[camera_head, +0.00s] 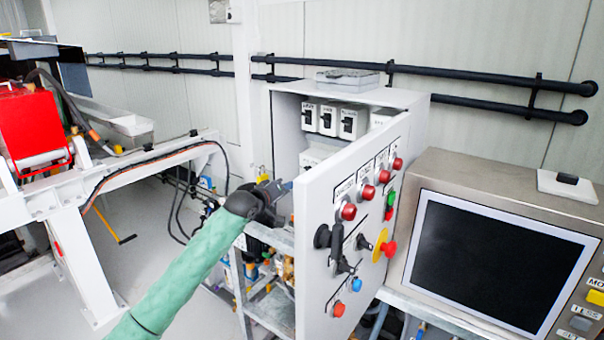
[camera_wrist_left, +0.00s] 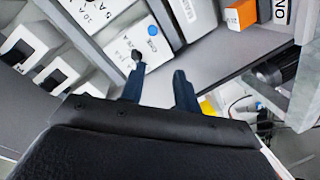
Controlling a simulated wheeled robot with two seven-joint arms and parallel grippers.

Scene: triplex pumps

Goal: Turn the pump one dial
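The white control cabinet (camera_head: 352,165) stands in the middle of the head view with its door swung open. My left gripper (camera_head: 284,190) is at the cabinet's open left side. In the left wrist view its two dark fingers (camera_wrist_left: 160,75) are apart with nothing between them. A white module with a small black knob (camera_wrist_left: 137,55) and a blue button (camera_wrist_left: 153,30) lies just beyond the fingertips, the knob close to the left finger. I cannot read which dial is pump one. Black rotary switches (camera_head: 363,243) sit on the door front. My right gripper is not in view.
Red buttons (camera_head: 348,211) and a red-yellow emergency stop (camera_head: 388,249) are on the door. White breakers (camera_head: 328,120) line the cabinet's inside top. A monitor panel (camera_head: 490,260) stands right.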

